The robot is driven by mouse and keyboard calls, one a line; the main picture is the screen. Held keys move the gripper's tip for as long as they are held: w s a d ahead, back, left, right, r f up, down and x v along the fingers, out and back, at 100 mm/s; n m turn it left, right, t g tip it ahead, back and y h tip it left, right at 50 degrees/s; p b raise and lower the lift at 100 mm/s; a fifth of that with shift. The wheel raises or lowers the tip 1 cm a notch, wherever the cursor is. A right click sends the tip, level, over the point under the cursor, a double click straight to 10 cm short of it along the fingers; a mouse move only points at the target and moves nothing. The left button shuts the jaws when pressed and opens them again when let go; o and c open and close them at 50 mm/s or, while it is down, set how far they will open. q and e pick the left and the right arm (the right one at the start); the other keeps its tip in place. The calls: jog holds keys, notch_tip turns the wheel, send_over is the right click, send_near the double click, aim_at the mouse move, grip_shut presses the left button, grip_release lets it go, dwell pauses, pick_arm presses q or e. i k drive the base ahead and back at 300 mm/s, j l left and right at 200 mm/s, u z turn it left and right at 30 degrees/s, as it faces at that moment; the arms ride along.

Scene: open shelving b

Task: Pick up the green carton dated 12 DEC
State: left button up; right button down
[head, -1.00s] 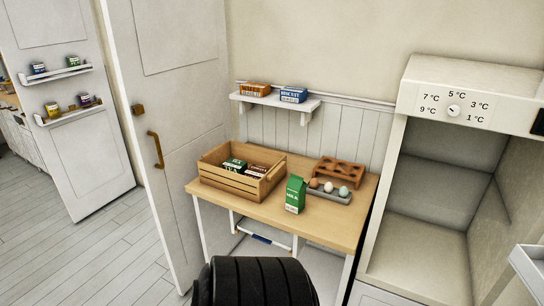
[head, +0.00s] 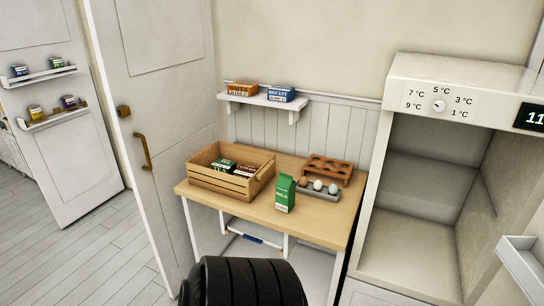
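A green carton (head: 285,194) with a white label and gabled top stands upright on the wooden table, in front of the egg tray. Its label seems to read MILK; the date line is too small to read. No other green milk carton shows. Neither of my grippers is in the head view. A black ribbed part at the bottom edge seems to be mine.
The wooden table (head: 235,205) bears a wooden crate (head: 215,185) with boxes, a grey egg tray (head: 329,196) and a brown holed rack (head: 328,168). A white wall shelf (head: 262,100) holds boxes. An open, empty fridge (head: 405,240) stands right. A white door (head: 160,120) stands left.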

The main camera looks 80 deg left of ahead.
aim_at(284, 186)
jog(key=u, duration=2.4)
